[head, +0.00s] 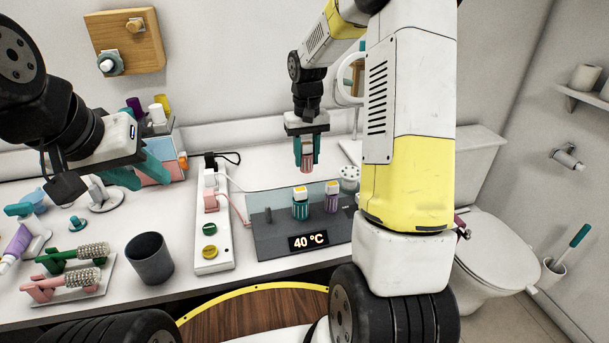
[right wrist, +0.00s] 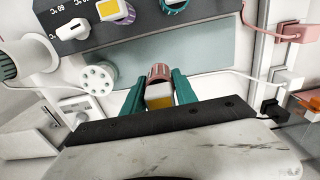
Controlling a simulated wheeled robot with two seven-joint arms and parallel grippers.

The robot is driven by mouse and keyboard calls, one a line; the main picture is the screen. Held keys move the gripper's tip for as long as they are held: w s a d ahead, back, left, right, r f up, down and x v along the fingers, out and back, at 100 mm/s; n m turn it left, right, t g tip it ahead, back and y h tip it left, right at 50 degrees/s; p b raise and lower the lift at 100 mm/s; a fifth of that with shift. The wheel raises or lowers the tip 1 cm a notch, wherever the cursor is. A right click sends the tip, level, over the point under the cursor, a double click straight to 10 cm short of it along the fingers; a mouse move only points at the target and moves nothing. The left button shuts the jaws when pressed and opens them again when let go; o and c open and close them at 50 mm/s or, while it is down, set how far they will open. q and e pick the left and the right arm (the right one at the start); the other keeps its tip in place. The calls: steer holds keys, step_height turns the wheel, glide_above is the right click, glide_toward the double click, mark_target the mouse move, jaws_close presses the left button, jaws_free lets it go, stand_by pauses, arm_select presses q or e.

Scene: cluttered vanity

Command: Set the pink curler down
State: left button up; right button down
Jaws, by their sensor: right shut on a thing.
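The pink curler (head: 307,161) hangs upright from my right gripper (head: 309,150), whose teal fingers are shut on it. A teal curler (head: 300,207) and a purple curler (head: 331,201) stand on the pad. My left gripper (head: 140,176) is far left, its teal fingers apart and empty.
A power strip (head: 211,236) with plugs lies left of the pad. A white holed cylinder (head: 349,178) stands at its right back. A grey cup (head: 150,260) and hairbrushes (head: 82,252) are left. A small grey peg (head: 268,215) stands on the pad.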

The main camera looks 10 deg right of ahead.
step_height(320, 180, down, 10)
steer(key=shift+d+r, duration=0.1)
steer(key=shift+r, duration=0.1)
stand_by(0.3)
steer(key=c, duration=1)
jaws_free()
steer(key=shift+f, duration=0.15)
steer(key=shift+o, duration=0.2)
